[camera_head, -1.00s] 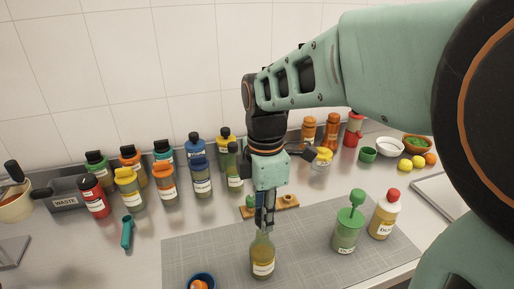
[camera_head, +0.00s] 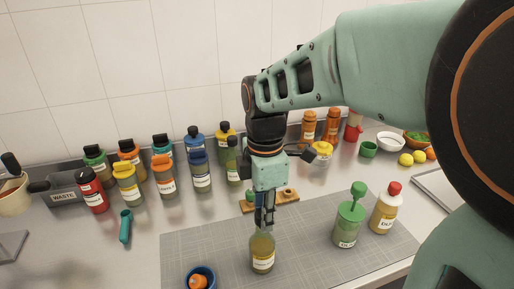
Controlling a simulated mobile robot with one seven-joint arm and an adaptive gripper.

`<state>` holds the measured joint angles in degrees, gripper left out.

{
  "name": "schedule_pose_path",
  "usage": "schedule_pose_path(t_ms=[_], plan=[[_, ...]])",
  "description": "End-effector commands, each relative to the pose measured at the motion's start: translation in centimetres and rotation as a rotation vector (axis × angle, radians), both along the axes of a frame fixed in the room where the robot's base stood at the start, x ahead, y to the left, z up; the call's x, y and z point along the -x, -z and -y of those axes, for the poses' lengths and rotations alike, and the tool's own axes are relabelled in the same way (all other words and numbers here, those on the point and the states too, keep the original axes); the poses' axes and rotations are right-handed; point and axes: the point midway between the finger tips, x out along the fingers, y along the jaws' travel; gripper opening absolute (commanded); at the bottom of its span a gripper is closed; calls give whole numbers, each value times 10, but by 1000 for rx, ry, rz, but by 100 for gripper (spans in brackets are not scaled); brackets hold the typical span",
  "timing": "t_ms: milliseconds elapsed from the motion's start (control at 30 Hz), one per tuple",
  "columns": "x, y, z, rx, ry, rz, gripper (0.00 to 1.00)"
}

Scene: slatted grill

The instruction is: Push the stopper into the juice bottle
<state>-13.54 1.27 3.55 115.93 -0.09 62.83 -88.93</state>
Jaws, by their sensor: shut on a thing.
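A clear bottle of yellowish juice (camera_head: 262,254) with a white label stands upright on the grey gridded mat (camera_head: 200,250). My gripper (camera_head: 264,222) points straight down right over the bottle's neck, with its fingers shut. The stopper between the fingers is too small and too covered to make out. The fingertips are at or just above the bottle's mouth; I cannot tell whether the stopper touches it or sits inside. A wooden holder (camera_head: 249,208) with small stoppers lies behind the gripper, partly hidden by it.
A green-topped bottle (camera_head: 347,226) and a red-capped bottle (camera_head: 384,208) stand to the right on the mat. A blue bowl (camera_head: 201,277) with an orange thing is at the front left. Several capped bottles line the back. The mat between is clear.

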Motion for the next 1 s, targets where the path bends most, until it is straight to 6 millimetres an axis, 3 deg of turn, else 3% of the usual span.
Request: schedule_pose_path(t_ms=[300, 333, 500, 1000], plan=[[0, 9, 0, 0, 0, -1, 0], [0, 8, 0, 0, 0, -1, 25], [0, 8, 0, 0, 0, -1, 44], [0, 2, 0, 0, 0, 1, 44]])
